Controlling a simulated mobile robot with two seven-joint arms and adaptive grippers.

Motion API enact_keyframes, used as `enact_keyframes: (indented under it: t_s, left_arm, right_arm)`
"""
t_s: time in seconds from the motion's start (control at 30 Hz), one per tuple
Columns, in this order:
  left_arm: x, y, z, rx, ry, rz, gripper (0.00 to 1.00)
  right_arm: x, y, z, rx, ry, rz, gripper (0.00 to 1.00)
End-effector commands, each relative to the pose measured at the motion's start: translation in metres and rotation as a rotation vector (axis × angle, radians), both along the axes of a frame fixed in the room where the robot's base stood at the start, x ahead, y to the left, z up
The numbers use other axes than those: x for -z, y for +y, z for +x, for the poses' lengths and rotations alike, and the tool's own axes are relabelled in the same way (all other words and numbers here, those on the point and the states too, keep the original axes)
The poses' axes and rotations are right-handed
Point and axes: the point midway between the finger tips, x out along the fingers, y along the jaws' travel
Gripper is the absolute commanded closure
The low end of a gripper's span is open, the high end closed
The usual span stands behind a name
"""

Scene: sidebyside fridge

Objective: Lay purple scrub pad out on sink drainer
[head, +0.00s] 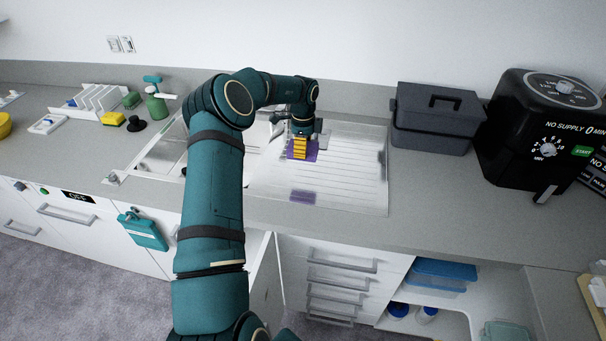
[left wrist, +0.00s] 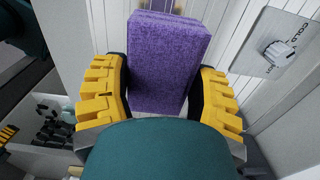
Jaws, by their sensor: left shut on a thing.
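The purple scrub pad (head: 312,154) is a block with a rough face. My left gripper (head: 300,149) is shut on it, with one yellow finger on each side, as the left wrist view shows for the pad (left wrist: 168,60) and gripper (left wrist: 158,95). The sink drainer (head: 352,172) is a ribbed, shiny metal board under the pad. A purple reflection shows on the drainer, apart from the pad, so the pad seems to be held above it.
A grey toolbox (head: 437,118) and a black air fryer (head: 545,125) stand right of the drainer. Most of the drainer's right half is bare.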

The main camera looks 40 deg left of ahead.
Motion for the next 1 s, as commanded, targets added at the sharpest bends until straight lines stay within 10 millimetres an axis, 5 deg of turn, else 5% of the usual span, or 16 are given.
enact_keyframes:
  t_s: [0.3,0.7,1.0]
  left_arm:
    - [0.052,0.0,-0.001,0.001,0.003,-0.001,0.67]
    - [0.095,0.0,0.0,0.002,0.001,0.0,0.67]
    - [0.097,0.0,0.0,0.002,0.0,0.001,0.67]
  right_arm:
    - [0.0,0.0,0.0,0.0,0.0,0.0,0.53]
    - [-0.001,0.0,0.0,0.0,0.0,0.0,0.53]
    - [-0.001,0.0,0.0,0.0,0.0,0.0,0.53]
